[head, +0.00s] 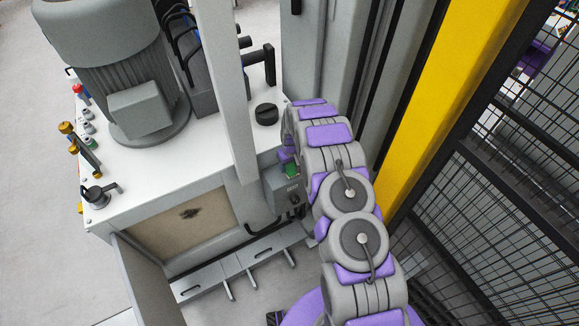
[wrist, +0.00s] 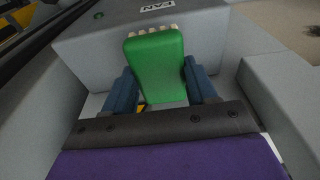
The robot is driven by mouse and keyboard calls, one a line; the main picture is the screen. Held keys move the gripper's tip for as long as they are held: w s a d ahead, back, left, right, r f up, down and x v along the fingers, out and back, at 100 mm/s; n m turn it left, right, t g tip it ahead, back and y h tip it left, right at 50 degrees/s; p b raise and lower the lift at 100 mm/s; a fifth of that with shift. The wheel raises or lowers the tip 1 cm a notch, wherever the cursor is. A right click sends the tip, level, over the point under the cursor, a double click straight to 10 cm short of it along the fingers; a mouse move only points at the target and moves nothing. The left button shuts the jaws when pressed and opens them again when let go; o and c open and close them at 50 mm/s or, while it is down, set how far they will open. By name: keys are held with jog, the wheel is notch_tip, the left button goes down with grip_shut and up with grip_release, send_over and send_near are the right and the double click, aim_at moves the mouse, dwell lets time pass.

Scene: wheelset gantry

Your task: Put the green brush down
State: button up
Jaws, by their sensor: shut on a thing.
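The green brush (wrist: 156,66) is between the two blue fingers of my gripper (wrist: 160,76) in the wrist view. My gripper is shut on it. The pale bristles (wrist: 152,30) point to the far side, close to a grey box (wrist: 215,40) labelled FAN. I cannot tell whether they touch the box. In the head view my purple and grey arm hides most of the gripper. A small green patch (head: 291,171) shows beside the arm at a grey box (head: 284,190); I cannot tell whether it is the brush.
A white-topped machine cabinet (head: 110,205) with a large grey motor (head: 115,60) stands at left. A grey post (head: 232,90) rises near the arm. A yellow column (head: 440,90) and a black mesh fence (head: 500,190) stand at right. Open floor (head: 35,180) lies at far left.

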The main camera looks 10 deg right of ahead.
aim_at(288, 166)
jog(key=shift+w+d, duration=0.1)
jog(key=shift+w, duration=0.45)
jog(key=shift+w+a, duration=0.3)
jog(key=shift+a, duration=0.15)
notch_tip(288, 166, down, 4)
jog(key=shift+w+d+r+b, duration=0.1)
jog(key=shift+r+b, duration=0.15)
jog(key=shift+b, duration=0.35)
jog(key=shift+d+f, duration=0.15)
jog(key=shift+d, duration=0.2)
jog(key=o, duration=0.7)
jog(key=shift+a, duration=0.15)
jog(key=o, duration=0.4)
jog(key=shift+a, duration=0.25)
jog(key=shift+o, duration=0.2)
jog(key=shift+d, duration=0.1)
jog(key=shift+d, duration=0.1)
